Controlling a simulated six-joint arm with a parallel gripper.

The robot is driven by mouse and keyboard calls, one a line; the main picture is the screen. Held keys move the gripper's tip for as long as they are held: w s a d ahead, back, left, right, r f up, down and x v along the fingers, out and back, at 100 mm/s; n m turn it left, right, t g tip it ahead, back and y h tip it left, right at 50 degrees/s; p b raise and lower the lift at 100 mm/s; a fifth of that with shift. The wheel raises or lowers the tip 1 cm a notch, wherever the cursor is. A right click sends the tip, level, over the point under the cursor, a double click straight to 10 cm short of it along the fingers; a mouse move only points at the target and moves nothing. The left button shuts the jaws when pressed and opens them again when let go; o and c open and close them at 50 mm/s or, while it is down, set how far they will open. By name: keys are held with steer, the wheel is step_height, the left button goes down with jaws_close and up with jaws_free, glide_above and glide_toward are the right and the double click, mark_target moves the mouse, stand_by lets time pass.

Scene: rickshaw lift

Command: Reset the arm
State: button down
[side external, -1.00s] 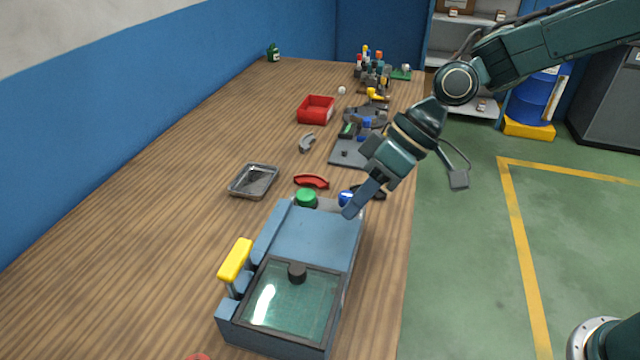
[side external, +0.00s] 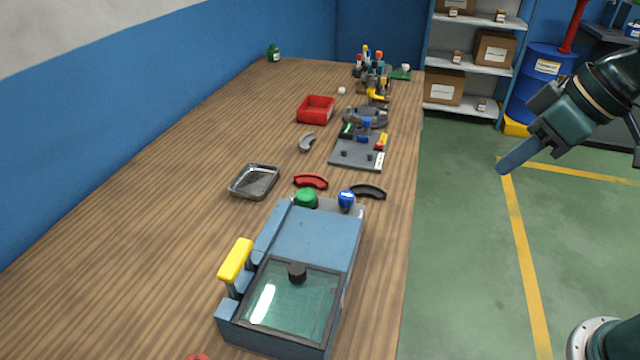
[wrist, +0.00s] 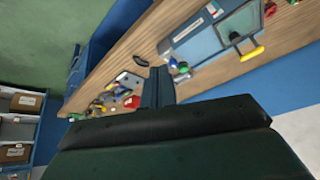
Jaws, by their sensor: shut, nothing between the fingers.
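My gripper (side external: 506,168) is at the right of the side view, over the green floor and clear of the table's right edge. Its fingers are together with nothing between them. In the wrist view my gripper (wrist: 160,72) points toward the table, and its fingers show as one dark shape. It touches nothing that I can see.
The wooden table (side external: 140,240) holds a blue machine (side external: 318,235) with a glass lid and yellow handle. Behind it are a metal tray (side external: 254,195), a red bin (side external: 316,108) and a grey plate (side external: 358,152). Shelves (side external: 470,108) and a blue barrel (side external: 545,85) stand behind.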

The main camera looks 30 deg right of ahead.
steer(key=s+d+m+h, duration=0.2)
steer(key=s+d+m, duration=0.1)
steer(key=s+d, duration=0.4)
steer(key=shift+s+t, duration=0.4)
steer(key=shift+s, duration=0.55)
